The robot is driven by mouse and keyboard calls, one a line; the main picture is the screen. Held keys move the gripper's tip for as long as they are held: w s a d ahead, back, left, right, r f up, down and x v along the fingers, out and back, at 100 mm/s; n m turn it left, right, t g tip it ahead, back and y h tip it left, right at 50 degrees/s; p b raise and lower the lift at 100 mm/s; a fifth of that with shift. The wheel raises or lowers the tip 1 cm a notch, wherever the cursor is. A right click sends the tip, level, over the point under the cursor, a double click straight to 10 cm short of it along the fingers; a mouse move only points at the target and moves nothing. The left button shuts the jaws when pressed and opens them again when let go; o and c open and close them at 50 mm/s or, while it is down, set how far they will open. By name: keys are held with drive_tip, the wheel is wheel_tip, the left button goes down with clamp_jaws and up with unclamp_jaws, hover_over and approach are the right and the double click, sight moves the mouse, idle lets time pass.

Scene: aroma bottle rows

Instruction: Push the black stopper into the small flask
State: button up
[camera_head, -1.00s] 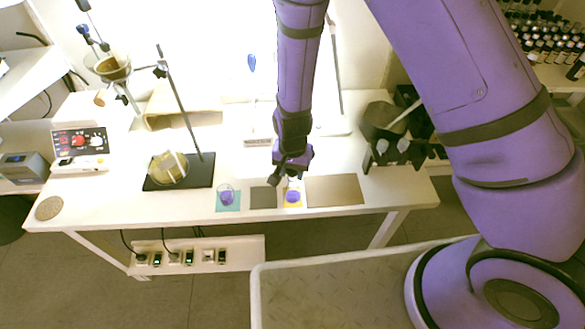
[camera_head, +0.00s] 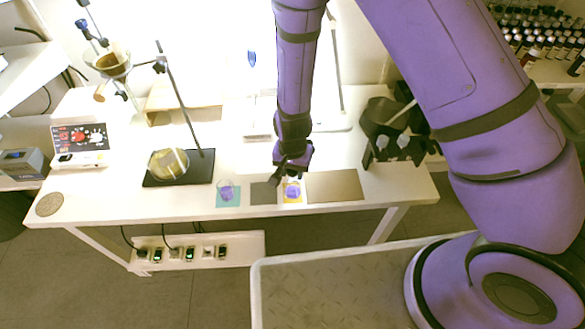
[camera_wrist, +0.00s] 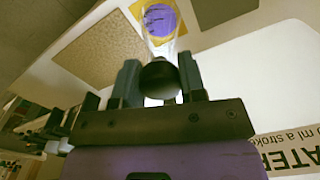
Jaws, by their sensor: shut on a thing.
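The small flask with purple liquid (camera_head: 292,190) stands on a yellow mat, directly below my gripper (camera_head: 290,175). In the wrist view the flask's purple liquid (camera_wrist: 160,20) shows at the top, with its clear neck running toward the fingers. My gripper (camera_wrist: 159,82) is shut on the black stopper (camera_wrist: 158,78), which sits between the two fingertips in line with the flask neck. The stopper is at or very near the flask mouth; I cannot tell whether it touches or how deep it sits.
A second flask with purple liquid (camera_head: 226,191) stands on a teal mat to the left. A grey mat (camera_head: 263,194) lies between, and a brown board (camera_head: 335,187) lies to the right. A dark rack (camera_head: 397,152) stands farther right. A stand with a round flask (camera_head: 168,164) is at left.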

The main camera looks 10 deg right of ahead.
drive_tip(key=o, duration=1)
wheel_tip(320, 180, up, 11)
drive_tip(key=shift+f, duration=0.15)
drive_tip(key=shift+r, duration=0.2)
drive_tip(key=s+d+r+n+t+y, duration=0.1)
drive_tip(key=d+r, duration=0.5)
drive_tip(key=r, duration=0.6)
drive_tip(key=s+d+r+n+t+y, duration=0.1)
drive_tip(key=d+r, duration=0.5)
drive_tip(key=r, duration=0.5)
drive_tip(key=s+d+r+t, duration=0.1)
drive_tip(key=s+d+r, duration=0.3)
drive_tip(key=s, duration=0.1)
drive_tip(key=s+d+r+n+t+h, duration=0.1)
drive_tip(key=s+d+r, duration=0.3)
drive_tip(key=s, duration=0.2)
drive_tip(key=s+d+r+n+t+h, duration=0.1)
drive_tip(key=s+d+r, duration=0.3)
drive_tip(key=s, duration=0.1)
drive_tip(key=shift+s+d+r, duration=0.2)
drive_tip(key=shift+d+r, duration=0.1)
drive_tip(key=shift+r, duration=0.1)
